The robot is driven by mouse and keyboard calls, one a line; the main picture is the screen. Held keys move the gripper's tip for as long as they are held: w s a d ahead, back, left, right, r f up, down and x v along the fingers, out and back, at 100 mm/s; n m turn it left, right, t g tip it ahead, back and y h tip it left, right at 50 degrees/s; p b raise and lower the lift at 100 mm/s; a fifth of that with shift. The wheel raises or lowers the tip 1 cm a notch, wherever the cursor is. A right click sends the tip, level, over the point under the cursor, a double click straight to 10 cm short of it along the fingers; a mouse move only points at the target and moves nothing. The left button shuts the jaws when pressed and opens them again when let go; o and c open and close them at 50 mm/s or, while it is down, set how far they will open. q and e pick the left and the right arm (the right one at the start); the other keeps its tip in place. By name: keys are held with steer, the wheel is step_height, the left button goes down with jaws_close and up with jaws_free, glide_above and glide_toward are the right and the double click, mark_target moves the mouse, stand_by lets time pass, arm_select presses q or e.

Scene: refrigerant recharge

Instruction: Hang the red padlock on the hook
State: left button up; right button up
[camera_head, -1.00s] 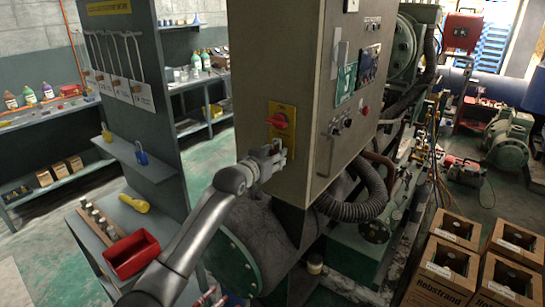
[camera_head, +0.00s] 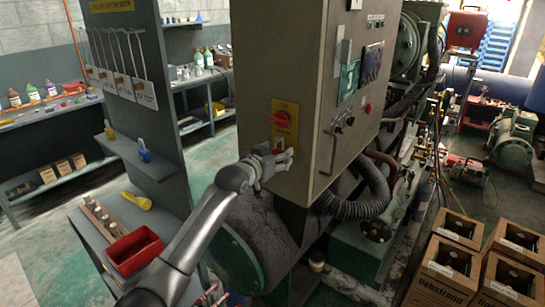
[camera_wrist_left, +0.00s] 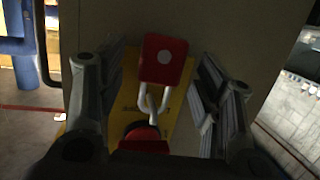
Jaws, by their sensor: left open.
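The red padlock (camera_wrist_left: 164,59) shows in the left wrist view, with its pale shackle at the red rotary switch (camera_wrist_left: 143,133) on a yellow plate. Whether the shackle passes through the switch is too dark to tell. In the head view, the red switch (camera_head: 281,119) is on the cabinet's side, and a small pale and red patch below it is likely the padlock (camera_head: 279,144). My left gripper (camera_head: 282,159) is open just below the switch. Its fingers stand on both sides of the padlock, with gaps. I cannot single out the hook. My right gripper is not in view.
A grey panel (camera_head: 165,100) at the left carries long pale rods with white tags (camera_head: 143,94). Its shelf (camera_head: 128,158) holds a yellow padlock (camera_head: 109,131) and a blue padlock (camera_head: 144,151). A red bin (camera_head: 134,252) stands below. Cardboard boxes (camera_head: 447,268) stand at the right.

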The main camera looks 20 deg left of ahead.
arm_select(q)
steer(key=v, duration=1.2)
step_height(320, 180, down, 26)
steer(key=s+a+n+g+y+b, duration=0.1)
steer(key=a+g+y, duration=0.1)
steer(key=a+g, duration=0.1)
steer(key=s+f+g, duration=0.1)
steer(key=s+f, duration=0.3)
steer(key=f, duration=0.3)
steer(key=s+f+g+b, duration=0.15)
steer(key=s+f, duration=0.25)
steer(key=f, duration=0.4)
steer(key=s+f+g, duration=0.2)
steer(key=s+f, duration=0.2)
steer(key=f, duration=0.3)
steer(key=s+f+g, duration=0.3)
steer(key=s+f, duration=1.5)
steer(key=s, duration=0.2)
steer(key=s+d+f+g, duration=0.1)
steer(key=s+f, duration=0.1)
steer(key=s, duration=0.6)
steer(key=s+d+f+m+g+b, duration=0.1)
steer(key=s+f, duration=0.2)
steer(key=s, duration=0.6)
steer(key=s+d+f+g, duration=0.2)
steer(key=s+f, duration=0.1)
steer(key=s, duration=0.5)
steer(key=shift+s+f+y, duration=0.15)
steer(key=shift+s+y, duration=0.05)
steer(key=shift+y, duration=0.2)
